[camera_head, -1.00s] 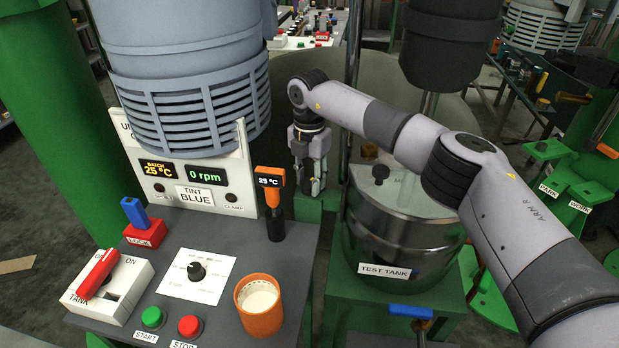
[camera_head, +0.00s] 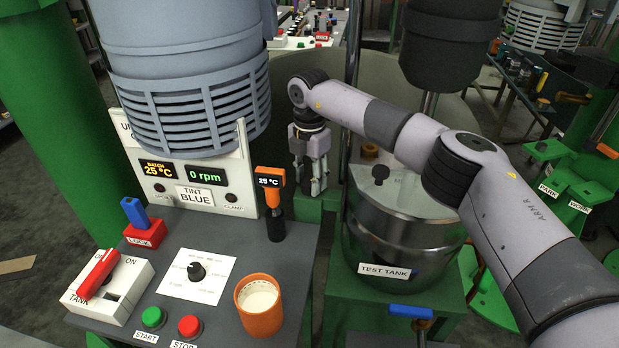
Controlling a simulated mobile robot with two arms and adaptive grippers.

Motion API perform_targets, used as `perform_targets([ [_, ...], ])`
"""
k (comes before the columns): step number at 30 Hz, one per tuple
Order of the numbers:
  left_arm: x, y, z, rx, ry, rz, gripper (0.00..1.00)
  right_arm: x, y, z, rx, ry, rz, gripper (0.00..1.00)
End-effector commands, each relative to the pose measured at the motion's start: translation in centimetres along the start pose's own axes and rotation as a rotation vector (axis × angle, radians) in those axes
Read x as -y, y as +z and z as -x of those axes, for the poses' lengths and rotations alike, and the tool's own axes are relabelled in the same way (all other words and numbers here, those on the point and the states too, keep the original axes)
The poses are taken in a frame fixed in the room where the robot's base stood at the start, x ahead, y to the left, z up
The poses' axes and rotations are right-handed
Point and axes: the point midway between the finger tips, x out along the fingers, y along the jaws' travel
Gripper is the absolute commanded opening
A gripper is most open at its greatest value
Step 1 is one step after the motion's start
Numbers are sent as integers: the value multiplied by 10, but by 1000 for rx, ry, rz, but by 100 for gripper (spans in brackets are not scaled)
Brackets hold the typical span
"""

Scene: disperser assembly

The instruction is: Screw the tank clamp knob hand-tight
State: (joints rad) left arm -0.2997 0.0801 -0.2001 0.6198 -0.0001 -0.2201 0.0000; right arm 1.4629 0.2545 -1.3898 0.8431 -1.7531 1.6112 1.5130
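My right gripper (camera_head: 311,186) points down just left of the steel test tank (camera_head: 402,238), near the vertical pole. Its fingers are small and seen at an angle, so I cannot tell whether they are apart or closed on something. A black knob (camera_head: 380,172) stands on the tank lid, to the right of the gripper and apart from it. A small brownish-orange knob (camera_head: 370,150) shows just behind it. I cannot tell which part is the tank clamp knob; it may be hidden by the gripper or arm. My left gripper is not in view.
A grey console (camera_head: 229,255) with a temperature probe (camera_head: 269,190), an orange cup (camera_head: 259,308) and a red tank lever (camera_head: 98,273) fills the lower left. A blue handle (camera_head: 410,312) is below the tank. The dark motor (camera_head: 452,45) hangs above the tank.

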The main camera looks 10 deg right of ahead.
Motion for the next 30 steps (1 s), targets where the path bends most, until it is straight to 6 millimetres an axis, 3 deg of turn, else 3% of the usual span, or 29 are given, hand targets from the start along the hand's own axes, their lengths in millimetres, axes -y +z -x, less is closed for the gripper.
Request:
perform_targets([
  [5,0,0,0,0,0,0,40,0,-1,-1,-1,-2,2,52],
  [16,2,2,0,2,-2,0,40,0,-1,5,-2,-2,3,52],
  [30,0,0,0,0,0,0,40,-1,0,95,0,0,3,52],
])
